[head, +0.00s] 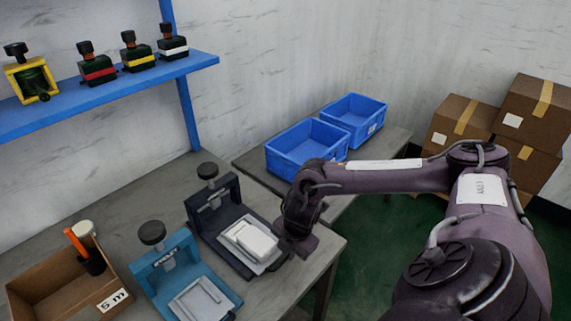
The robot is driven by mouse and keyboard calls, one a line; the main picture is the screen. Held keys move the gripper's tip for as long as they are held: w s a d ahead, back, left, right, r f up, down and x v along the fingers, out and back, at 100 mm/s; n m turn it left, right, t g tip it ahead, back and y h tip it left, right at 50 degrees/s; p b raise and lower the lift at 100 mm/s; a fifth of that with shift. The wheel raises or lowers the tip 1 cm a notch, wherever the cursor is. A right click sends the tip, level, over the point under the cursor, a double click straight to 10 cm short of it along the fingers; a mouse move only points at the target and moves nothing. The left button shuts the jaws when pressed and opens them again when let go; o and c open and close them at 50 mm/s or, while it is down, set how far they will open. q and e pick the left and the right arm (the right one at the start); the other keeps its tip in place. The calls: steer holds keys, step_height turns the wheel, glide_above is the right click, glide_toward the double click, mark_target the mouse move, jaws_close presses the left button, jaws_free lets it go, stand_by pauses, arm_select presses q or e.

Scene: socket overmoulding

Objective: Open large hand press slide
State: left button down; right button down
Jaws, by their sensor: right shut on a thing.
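The large hand press (207,212) is the dark one with a black round knob on top, standing on the grey workbench. A white block lies on its slide (246,266), which sticks out toward the front right. My right gripper (283,257) is at the front end of this slide, pointing down, and is shut on it. The fingertips are largely hidden by the gripper body. My left gripper is not in view.
A blue hand press (168,272) stands close on the left, with a cardboard box (50,285) beyond it. Two blue crates (308,148) stand on a table behind my arm. A blue shelf (120,90) holds several small devices. Cardboard boxes (530,110) are stacked at right.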

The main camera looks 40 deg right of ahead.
steer(key=c, duration=1.5)
jaws_free()
steer(key=r, duration=0.2)
steer(key=s+r, duration=0.1)
steer(key=r, duration=0.4)
steer(key=shift+s+d+r, duration=0.1)
steer(key=shift+s+r, duration=0.05)
steer(key=shift+r, duration=0.15)
steer(key=shift+s, duration=0.1)
